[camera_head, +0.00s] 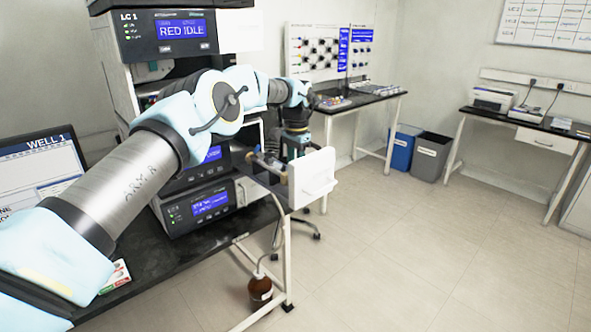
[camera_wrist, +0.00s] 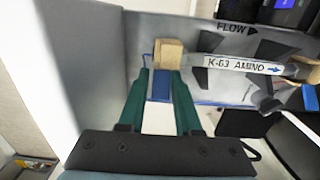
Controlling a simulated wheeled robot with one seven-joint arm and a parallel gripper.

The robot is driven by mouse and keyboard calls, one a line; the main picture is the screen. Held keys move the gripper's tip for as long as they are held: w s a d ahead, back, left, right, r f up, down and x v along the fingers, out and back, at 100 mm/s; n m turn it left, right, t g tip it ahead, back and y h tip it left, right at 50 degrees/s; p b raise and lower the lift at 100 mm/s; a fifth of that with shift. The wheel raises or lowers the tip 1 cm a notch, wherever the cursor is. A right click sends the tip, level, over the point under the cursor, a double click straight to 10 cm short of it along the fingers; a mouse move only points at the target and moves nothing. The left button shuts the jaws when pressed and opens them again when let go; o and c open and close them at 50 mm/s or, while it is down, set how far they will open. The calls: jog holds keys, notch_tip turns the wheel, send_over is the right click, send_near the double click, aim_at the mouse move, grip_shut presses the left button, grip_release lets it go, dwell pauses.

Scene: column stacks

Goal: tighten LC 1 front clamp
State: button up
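LC 1 (camera_head: 165,38) is the instrument stack at the left of the head view, its top display reading RED IDLE. In the wrist view, a column labelled K-63 AMINO (camera_wrist: 238,65) lies across a grey panel with a FLOW arrow. A tan block (camera_wrist: 168,54) sits at its left end and another (camera_wrist: 304,70) at its right end. Which part is the front clamp is not marked. My gripper (camera_wrist: 161,76) has two teal fingers spread apart, tips close to the left tan block. A blue and white surface shows between them. I cannot tell whether they touch the block.
A white panel (camera_head: 312,178) juts out from the stack beside my arm's end. A brown bottle (camera_head: 260,287) stands on the floor below the bench (camera_head: 215,238). A laptop (camera_head: 40,172) is at the left. The floor to the right is open, with two bins further back.

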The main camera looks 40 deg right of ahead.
jog(key=o, duration=0.3)
jog(key=shift+r, duration=0.1)
notch_tip(320, 180, up, 9)
jog(key=shift+d+r+b, duration=0.1)
jog(key=shift+d+b, duration=0.05)
jog(key=shift+b, duration=0.2)
jog(key=shift+r+p, duration=0.35)
jog(key=shift+r, duration=0.45)
jog(key=shift+w, duration=0.1)
